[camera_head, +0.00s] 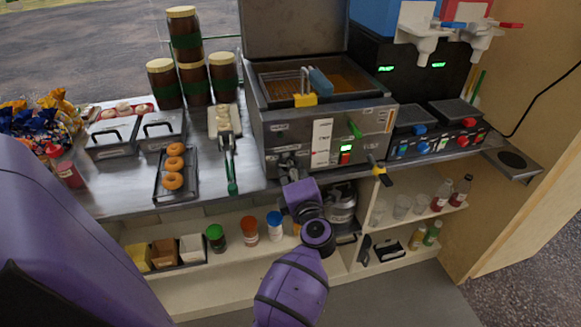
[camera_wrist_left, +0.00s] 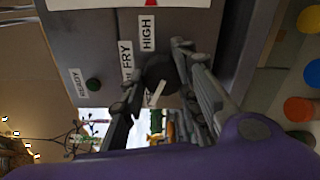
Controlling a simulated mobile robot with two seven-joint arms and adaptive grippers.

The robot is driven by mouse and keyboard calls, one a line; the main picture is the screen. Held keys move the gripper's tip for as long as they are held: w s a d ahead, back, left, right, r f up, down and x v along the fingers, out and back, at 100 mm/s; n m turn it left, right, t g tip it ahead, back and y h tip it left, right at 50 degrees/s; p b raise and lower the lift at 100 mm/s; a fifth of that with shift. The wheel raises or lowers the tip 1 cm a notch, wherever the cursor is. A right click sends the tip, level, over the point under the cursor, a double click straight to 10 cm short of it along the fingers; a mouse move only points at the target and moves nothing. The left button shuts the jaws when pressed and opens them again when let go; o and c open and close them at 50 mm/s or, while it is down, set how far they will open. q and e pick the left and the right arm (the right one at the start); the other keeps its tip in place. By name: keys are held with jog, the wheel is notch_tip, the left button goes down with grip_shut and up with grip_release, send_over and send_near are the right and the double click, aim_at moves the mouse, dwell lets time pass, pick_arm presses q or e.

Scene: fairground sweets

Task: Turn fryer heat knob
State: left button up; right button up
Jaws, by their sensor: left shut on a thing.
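The fryer (camera_head: 285,132) is a grey metal box with its lid up, on the counter. In the left wrist view its heat knob (camera_wrist_left: 160,70) is dark and round with a white pointer mark, beside labels reading HIGH and FRY (camera_wrist_left: 126,60). My left gripper (camera_head: 289,162) is at the lower left of the fryer's front. In the left wrist view my left gripper (camera_wrist_left: 160,85) has its fingers on either side of the knob, shut on it. In the head view I cannot make out the knob behind the gripper. My right gripper is not in view.
A tray (camera_head: 158,190) of doughnuts and tongs (camera_head: 230,165) lie left of the fryer. A yellow-and-black handle (camera_head: 379,170) sticks out at the fryer's lower right. Jars with coloured lids (camera_head: 249,230) and a metal pot (camera_head: 342,206) stand on the shelf below.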

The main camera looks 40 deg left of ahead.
pick_arm(q)
jog(key=o, duration=1)
jog(key=shift+w+d+r, duration=0.1)
jog(key=shift+w+r, duration=0.05)
jog(key=shift+r, duration=0.4)
jog(key=shift+c, duration=0.2)
jog(key=shift+o, duration=0.4)
jog(key=shift+f, duration=0.1)
jog(key=shift+f, duration=0.15)
jog(key=v, duration=1.2)
jog(key=shift+d+f, duration=0.1)
jog(key=shift+f, duration=0.05)
